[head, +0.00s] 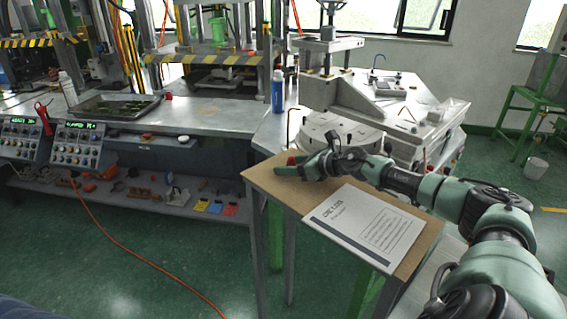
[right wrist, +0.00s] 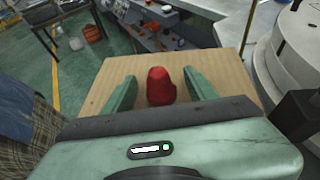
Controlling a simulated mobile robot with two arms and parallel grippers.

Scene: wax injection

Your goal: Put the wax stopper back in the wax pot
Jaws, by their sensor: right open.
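A red, rounded piece, which looks like the wax stopper (right wrist: 160,86), stands on the brown board in the right wrist view. In the head view, a bit of the red stopper (head: 291,161) shows beside my right gripper (head: 284,170). My right gripper, also in the right wrist view (right wrist: 160,78), is open, with one finger on each side of the stopper and visible gaps. A round pale metal body, perhaps the wax pot (head: 343,132), stands just behind the board; its opening cannot be made out. It is partly at the right edge of the wrist view (right wrist: 299,52). My left gripper is out of view.
The brown board (head: 266,182) carries a white printed sheet (head: 365,227) near its front. A blue bottle (head: 278,92) stands on the metal bench behind. A tray (head: 112,107) and control boxes (head: 78,143) are at left. An orange hose (head: 130,247) crosses the green floor.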

